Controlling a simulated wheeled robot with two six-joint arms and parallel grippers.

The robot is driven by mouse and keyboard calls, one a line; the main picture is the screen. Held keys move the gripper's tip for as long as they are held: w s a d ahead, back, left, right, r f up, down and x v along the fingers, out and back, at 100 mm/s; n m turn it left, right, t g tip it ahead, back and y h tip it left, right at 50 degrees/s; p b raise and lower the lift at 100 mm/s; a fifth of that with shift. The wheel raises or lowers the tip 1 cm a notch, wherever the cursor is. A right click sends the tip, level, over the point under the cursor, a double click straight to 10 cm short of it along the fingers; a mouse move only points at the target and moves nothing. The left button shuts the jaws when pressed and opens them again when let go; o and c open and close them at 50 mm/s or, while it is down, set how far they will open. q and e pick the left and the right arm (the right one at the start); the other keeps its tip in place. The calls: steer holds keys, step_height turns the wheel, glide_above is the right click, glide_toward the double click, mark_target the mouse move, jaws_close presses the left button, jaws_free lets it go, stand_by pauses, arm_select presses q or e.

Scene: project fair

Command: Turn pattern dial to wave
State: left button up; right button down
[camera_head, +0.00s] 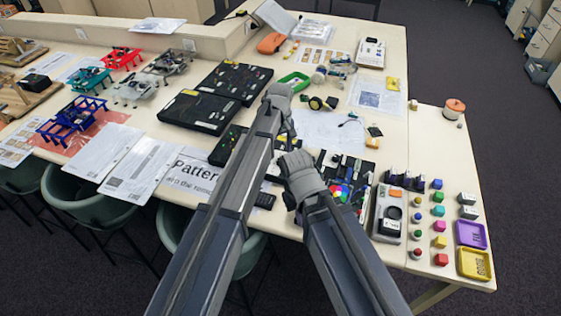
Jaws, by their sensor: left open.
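A black control board (352,171) lies near the table's front edge, with white labelled parts and red, green and blue spots. My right arm covers its left part. I cannot make out which part is the pattern dial, nor any wave mark. A white sheet with large letters reading "Patter" (188,166) lies to the left, partly behind my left arm. My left gripper (279,93) is open above the middle of the table, beyond the board and beside a black case. My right gripper (294,160) is over the board's left side, and its jaws are not clear.
Black kit cases (200,112) lie left of my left gripper. Coloured blocks (438,210) and purple and yellow trays (474,264) fill the right front. A green-handled item (293,81) lies behind.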

mark_target(281, 157)
arm_select(q)
step_height(281, 157, down, 5)
steer(key=b, duration=0.3)
steer(key=shift+r+b, duration=0.15)
steer(key=shift+b, duration=0.2)
jaws_close()
